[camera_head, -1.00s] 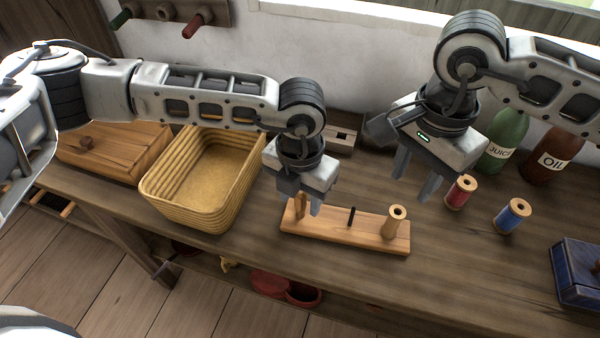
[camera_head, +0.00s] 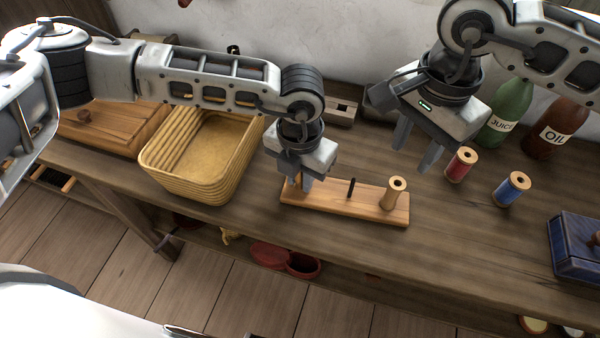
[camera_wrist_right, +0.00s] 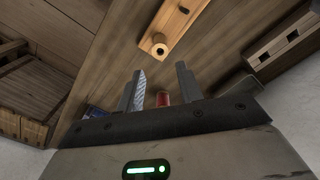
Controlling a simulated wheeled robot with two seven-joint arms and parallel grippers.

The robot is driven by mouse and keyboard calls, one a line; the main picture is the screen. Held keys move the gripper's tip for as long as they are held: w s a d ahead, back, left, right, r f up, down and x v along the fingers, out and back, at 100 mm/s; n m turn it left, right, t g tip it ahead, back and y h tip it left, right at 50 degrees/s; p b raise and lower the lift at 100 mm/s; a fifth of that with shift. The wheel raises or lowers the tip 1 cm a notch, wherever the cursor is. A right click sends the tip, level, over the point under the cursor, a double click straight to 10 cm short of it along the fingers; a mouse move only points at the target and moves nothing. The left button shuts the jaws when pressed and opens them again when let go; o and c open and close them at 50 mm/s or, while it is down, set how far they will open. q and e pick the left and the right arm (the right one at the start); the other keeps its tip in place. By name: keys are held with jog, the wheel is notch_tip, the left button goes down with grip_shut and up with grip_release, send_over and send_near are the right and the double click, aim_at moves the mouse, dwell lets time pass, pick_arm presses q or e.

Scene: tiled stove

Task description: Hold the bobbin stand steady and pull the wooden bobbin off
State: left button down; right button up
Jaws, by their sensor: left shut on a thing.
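The bobbin stand (camera_head: 330,200) is a long wooden board lying on the bench, with a dark peg at mid-length. The wooden bobbin (camera_head: 394,193) stands upright at its right end. My left gripper (camera_head: 299,185) is shut on the stand's left end, where a small upright piece is mostly hidden by the jaws. My right gripper (camera_head: 416,150) is open and empty, above the bench behind and right of the bobbin, apart from it. In the right wrist view the bobbin (camera_wrist_right: 158,45) and stand (camera_wrist_right: 181,20) lie beyond the open fingers (camera_wrist_right: 161,85).
A red spool (camera_head: 461,165) and blue spool (camera_head: 512,189) stand right of the bobbin. Juice (camera_head: 505,115) and oil (camera_head: 555,130) bottles are behind them. A blue box (camera_head: 577,247) sits far right, a basket (camera_head: 200,165) left. Bench is clear before the spools.

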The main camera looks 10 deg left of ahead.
aim_at(396, 185)
jog(key=shift+o, duration=1.4)
notch_tip(396, 185, down, 11)
jog(key=m, duration=1.9)
jog(key=shift+f+m, duration=0.15)
jog(key=shift+m, duration=0.15)
